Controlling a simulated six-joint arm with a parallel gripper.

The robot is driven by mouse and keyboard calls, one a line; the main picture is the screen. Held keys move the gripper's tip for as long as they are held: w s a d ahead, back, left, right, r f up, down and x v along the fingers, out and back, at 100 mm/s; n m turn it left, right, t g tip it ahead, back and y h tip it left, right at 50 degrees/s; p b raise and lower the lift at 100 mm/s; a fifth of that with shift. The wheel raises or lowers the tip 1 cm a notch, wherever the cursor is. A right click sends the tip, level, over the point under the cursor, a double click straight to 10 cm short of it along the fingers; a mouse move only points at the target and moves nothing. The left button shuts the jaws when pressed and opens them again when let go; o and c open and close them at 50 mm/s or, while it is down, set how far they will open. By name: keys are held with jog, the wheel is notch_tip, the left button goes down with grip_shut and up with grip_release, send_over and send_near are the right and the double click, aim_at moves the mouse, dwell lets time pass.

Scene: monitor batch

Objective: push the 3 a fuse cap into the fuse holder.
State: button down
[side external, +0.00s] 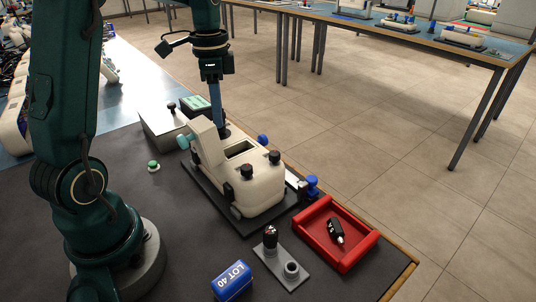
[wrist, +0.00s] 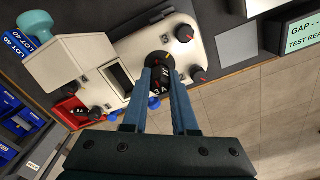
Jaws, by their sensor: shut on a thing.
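My gripper (side external: 216,112) points straight down at the far end of the cream monitor (side external: 262,190). In the wrist view its blue fingers (wrist: 160,95) are shut on the black 3 A fuse cap (wrist: 157,88), which has white lettering. The fingers and cap cover part of this fitting, so how deep the cap sits cannot be told. In the side view the monitor's body and fingers mostly hide the cap.
A red tray (side external: 353,262) holds a black lettered part (side external: 336,230). A grey stand (side external: 268,256) has a dark cap (side external: 271,236) and an empty ring (side external: 292,268). A blue LOT 40 box (side external: 232,281) stands in front. A grey tester (side external: 160,128) is behind. Knobs rise from the monitor.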

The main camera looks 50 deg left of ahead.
jog(key=shift+f, duration=0.1)
dwell(0.6)
jog(key=m, duration=1)
jog(key=c, duration=0.6)
grip_release()
jog(key=shift+f, duration=0.1)
